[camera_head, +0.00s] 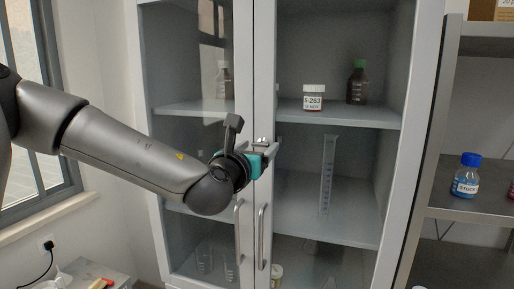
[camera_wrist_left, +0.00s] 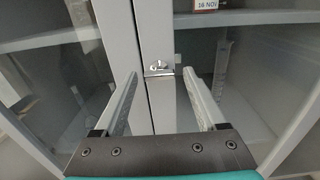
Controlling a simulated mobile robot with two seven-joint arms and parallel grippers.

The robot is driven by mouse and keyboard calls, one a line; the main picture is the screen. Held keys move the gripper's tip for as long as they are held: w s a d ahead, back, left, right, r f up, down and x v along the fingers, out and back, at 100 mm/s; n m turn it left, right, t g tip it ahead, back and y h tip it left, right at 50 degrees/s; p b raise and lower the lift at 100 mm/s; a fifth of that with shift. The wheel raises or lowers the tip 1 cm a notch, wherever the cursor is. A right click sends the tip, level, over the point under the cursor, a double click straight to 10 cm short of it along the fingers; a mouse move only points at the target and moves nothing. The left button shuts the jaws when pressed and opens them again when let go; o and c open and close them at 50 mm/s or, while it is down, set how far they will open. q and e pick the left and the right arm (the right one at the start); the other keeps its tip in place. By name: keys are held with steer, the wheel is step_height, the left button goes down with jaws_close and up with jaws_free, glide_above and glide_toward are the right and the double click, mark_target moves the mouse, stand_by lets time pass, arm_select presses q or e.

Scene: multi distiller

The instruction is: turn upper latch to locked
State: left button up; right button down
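The upper latch (camera_wrist_left: 158,68) is a small metal piece on the seam between the two cabinet doors. In the left wrist view it lies beyond my fingertips, roughly between them. In the head view the latch (camera_head: 262,141) shows just above my gripper. My left gripper (camera_wrist_left: 158,75) is open, its two fingers apart with nothing between them. In the head view my left gripper (camera_head: 270,150) is close in front of the door seam at mid-height. Whether a finger touches the door or latch I cannot tell. My right gripper is not in view.
The glass-door cabinet (camera_head: 254,60) has two vertical handles (camera_head: 261,237) below my gripper. Inside stand a labelled jar (camera_head: 313,98), a brown bottle (camera_head: 357,82) and a measuring cylinder (camera_head: 327,175). At right, an open shelf (camera_head: 460,206) holds a blue-capped bottle (camera_head: 467,176).

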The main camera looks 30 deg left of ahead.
arm_select(q)
jaws_close()
stand_by(0.3)
steer(key=shift+f+n+b, duration=0.1)
steer(key=shift+n+b, duration=0.4)
steer(key=shift+b, duration=0.4)
steer(key=n+b, duration=0.6)
steer(key=b, duration=0.2)
steer(key=shift+a+n, duration=0.1)
steer(key=shift+n, duration=0.3)
steer(key=n+b, duration=0.4)
steer(key=n, duration=0.1)
steer(key=n+b, duration=0.2)
steer(key=n, duration=0.3)
steer(key=shift+r+n+b, duration=0.2)
steer(key=shift+n+b, duration=0.1)
